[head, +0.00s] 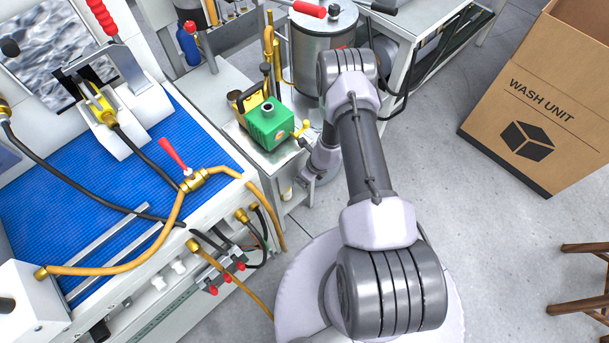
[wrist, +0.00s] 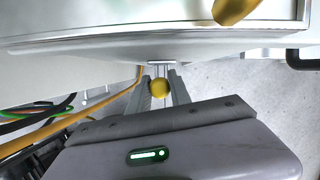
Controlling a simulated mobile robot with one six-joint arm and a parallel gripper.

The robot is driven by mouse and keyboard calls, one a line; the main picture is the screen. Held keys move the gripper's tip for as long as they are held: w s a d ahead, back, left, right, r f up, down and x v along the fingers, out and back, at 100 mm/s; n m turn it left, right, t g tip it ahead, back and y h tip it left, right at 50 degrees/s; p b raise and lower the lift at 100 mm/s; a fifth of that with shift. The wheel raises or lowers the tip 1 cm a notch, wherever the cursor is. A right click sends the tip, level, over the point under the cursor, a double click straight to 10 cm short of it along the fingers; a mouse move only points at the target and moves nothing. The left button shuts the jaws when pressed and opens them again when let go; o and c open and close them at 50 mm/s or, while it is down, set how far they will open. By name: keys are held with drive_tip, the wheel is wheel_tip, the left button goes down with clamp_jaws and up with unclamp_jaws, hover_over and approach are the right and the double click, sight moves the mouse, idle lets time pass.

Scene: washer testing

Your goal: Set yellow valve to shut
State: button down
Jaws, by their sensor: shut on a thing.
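The yellow valve (head: 303,129) is at the right side of the green pump-like unit (head: 270,124), on the low bench in the head view. In the wrist view, a round yellow knob (wrist: 159,88) sits between my two grey fingers. My gripper (wrist: 160,82) is shut on this knob, which looks like part of the valve. In the head view, my gripper (head: 306,143) reaches the valve from the front right, and its fingers are small and partly hidden by my arm. The exact angle of the valve handle cannot be told.
A steel tank (head: 320,55) stands behind the valve. On the left, a workbench with a blue mat (head: 60,195) carries hoses and a red-handled valve (head: 174,155). A cardboard box (head: 540,100) and a wooden stool (head: 585,280) stand on the right. The floor between is clear.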

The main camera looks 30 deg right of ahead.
idle(0.4)
drive_tip(key=c, duration=1.2)
unclamp_jaws()
drive_tip(key=p+v, duration=0.5)
drive_tip(key=v, duration=1.2)
drive_tip(key=shift+s+r+p, duration=0.1)
drive_tip(key=shift+r+p, duration=0.1)
drive_tip(key=shift+p, duration=0.1)
